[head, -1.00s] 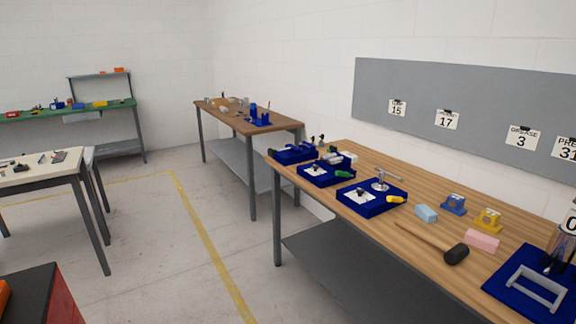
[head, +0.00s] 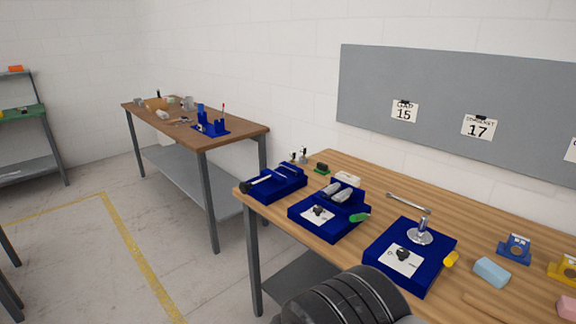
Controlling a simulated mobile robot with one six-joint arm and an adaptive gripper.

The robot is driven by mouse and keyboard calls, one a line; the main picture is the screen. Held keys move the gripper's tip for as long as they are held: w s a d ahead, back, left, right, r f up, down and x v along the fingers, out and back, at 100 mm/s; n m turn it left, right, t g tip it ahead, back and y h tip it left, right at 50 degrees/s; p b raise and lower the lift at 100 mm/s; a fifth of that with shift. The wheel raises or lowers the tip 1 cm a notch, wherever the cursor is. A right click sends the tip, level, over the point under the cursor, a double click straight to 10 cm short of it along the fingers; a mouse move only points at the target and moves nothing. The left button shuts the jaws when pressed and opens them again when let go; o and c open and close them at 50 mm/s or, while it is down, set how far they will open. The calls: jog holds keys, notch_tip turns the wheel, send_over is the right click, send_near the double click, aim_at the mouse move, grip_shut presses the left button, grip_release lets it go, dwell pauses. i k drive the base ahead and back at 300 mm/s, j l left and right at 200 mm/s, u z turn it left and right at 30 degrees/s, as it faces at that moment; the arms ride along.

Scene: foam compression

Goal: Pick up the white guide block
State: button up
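A small white block (head: 347,179) lies near the back edge of the nearer wooden table, behind the middle blue fixture. It looks like the white guide block, but it is small in the picture and its shape details are hard to tell. A dark, ribbed, rounded part at the bottom centre looks like part of my arm. My gripper is not in view.
Blue fixtures stand along the nearer wooden table (head: 480,230): a left one (head: 278,184), a middle one (head: 325,222) and a right one (head: 405,262) with a metal lever. A light blue block (head: 491,271) lies at right. Another table (head: 235,140) stands behind.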

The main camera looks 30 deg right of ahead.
aim_at(353, 179)
jog(key=i+j+z, duration=0.15)
jog(key=i+z, duration=0.3)
jog(key=i+j+z, duration=0.45)
jog(key=i, duration=0.2)
jog(key=i+j+z, duration=0.5)
jog(key=i+z, duration=0.15)
jog(key=z, duration=0.3)
jog(key=i+j+z, duration=0.15)
jog(key=z, duration=0.25)
jog(key=i+j+z, duration=0.1)
jog(key=z, duration=0.35)
jog(key=i+j+z, duration=0.15)
jog(key=z, duration=0.3)
jog(key=j+z, duration=0.25)
jog(key=z, duration=0.2)
jog(key=i+j, duration=0.05)
